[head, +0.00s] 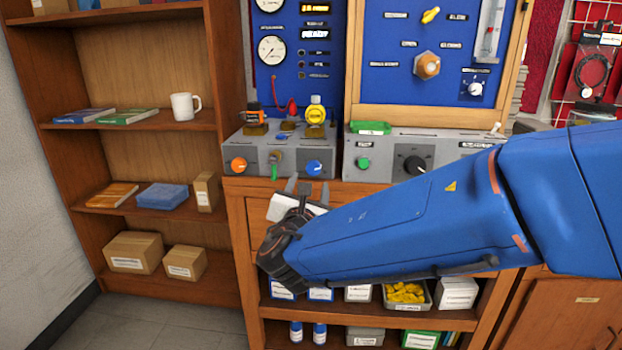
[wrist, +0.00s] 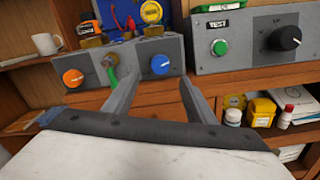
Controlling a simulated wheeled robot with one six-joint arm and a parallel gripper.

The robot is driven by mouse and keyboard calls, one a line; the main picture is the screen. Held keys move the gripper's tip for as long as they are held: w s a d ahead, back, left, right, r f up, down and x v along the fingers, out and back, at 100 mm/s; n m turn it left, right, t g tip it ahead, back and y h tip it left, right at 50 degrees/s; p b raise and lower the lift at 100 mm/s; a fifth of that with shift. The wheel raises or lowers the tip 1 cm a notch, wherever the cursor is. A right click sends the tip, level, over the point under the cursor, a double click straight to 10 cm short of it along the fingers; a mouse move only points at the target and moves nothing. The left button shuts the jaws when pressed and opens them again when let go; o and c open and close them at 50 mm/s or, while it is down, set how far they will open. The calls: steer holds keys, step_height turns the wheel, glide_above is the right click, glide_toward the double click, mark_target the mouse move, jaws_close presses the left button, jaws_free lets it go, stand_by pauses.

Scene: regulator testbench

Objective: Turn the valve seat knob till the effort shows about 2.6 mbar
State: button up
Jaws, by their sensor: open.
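My gripper (head: 306,187) is open and empty just below the front of the left grey box (head: 250,158). In the wrist view, its fingers (wrist: 158,84) point toward the blue knob (wrist: 160,65), which appears just above and between the tips, apart from them. The blue knob (head: 314,168) sits right of a small tap with a green lever (head: 274,167) and an orange knob (head: 239,164). A black knob (head: 414,164) is on the right grey box. An orange-lit display (head: 315,9) is at the top. Labels and readings are too small to read, so I cannot tell which knob is the valve seat.
Two white dial gauges (head: 272,49) are on the blue panel. A yellow-capped fitting (head: 316,110) stands on the left box. The wooden bench edge (head: 234,187) runs below the boxes, with shelves of small containers underneath. A bookshelf (head: 150,127) stands at left.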

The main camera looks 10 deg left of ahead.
steer(key=s, duration=0.9)
steer(key=shift+s+d, duration=0.15)
steer(key=shift+d, duration=0.05)
steer(key=d+f+m+g+h, duration=0.4)
steer(key=d+m, duration=0.3)
steer(key=d, duration=0.8)
steer(key=d+f+m+g+h, duration=0.35)
steer(key=d+m, duration=0.35)
steer(key=d, duration=0.9)
steer(key=s+d+f+m+g+y, duration=0.2)
steer(key=s+d+f+m+g, duration=0.3)
steer(key=s+d+m, duration=0.35)
steer(key=s+f+m+y, duration=0.2)
steer(key=s+m+y, duration=0.3)
steer(key=s+m, duration=0.5)
steer(key=shift+a+f+g, duration=0.15)
steer(key=shift+a+g, duration=0.05)
steer(key=shift+g, duration=0.15)
